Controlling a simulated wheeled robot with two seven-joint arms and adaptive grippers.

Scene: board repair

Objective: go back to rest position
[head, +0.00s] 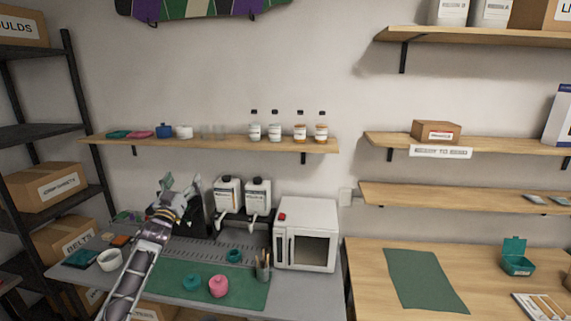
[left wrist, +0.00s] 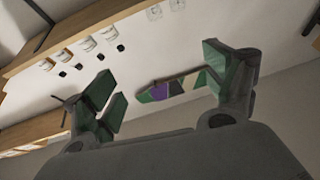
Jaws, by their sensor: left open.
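My left gripper (head: 178,190) is raised over the back left of the grey workbench in the head view. It points upward, its fingers are apart and nothing is between them. In the left wrist view the open fingers (left wrist: 163,90) frame the wall, with a purple and green board (left wrist: 172,90) hanging far beyond them. My right gripper is in neither view.
The grey bench holds a green mat (head: 245,291), a pink pot (head: 218,286), a teal pot (head: 192,282) and a white oven (head: 306,234). A wall shelf (head: 220,145) with bottles is above. A wooden table (head: 365,275) stands right; a dark rack (head: 45,133) stands left.

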